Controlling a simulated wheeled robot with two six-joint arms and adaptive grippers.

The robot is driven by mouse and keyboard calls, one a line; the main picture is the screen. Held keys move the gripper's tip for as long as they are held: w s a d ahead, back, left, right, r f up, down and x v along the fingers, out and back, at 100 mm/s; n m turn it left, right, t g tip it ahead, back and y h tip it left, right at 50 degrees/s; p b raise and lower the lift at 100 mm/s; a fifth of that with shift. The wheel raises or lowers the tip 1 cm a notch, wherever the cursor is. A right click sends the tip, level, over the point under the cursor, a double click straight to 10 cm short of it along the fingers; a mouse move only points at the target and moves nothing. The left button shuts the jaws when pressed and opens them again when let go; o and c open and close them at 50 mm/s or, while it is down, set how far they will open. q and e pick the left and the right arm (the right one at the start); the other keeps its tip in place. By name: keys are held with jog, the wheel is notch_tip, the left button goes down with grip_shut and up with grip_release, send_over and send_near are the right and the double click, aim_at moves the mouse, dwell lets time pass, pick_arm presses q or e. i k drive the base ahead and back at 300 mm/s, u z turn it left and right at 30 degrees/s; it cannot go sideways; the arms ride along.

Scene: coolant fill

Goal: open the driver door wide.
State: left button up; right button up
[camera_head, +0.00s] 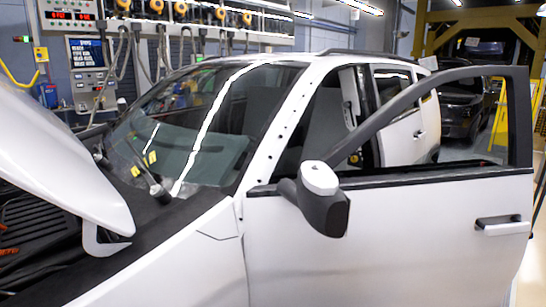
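The white driver door (385,245) is hinged at its front edge, behind the front fender. It stands swung out from the car body, with its outer face toward me. Its black window frame (517,120) stands clear of the car's side, and the doorway (325,120) and rear door (400,130) show behind it. The exact opening angle is hard to tell. The door handle (497,222) is at the door's right end. The side mirror (322,195) sticks out at the door's front. Neither of my grippers is in view.
The raised hood (60,150) is at the left over the engine bay. The windshield (200,125) is behind it. Wall equipment with hoses (90,75) stands at the back left. A dark vehicle (465,105) and a yellow ladder (500,115) are at the back right.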

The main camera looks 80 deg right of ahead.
aim_at(414, 239)
jog(key=z, duration=3.05)
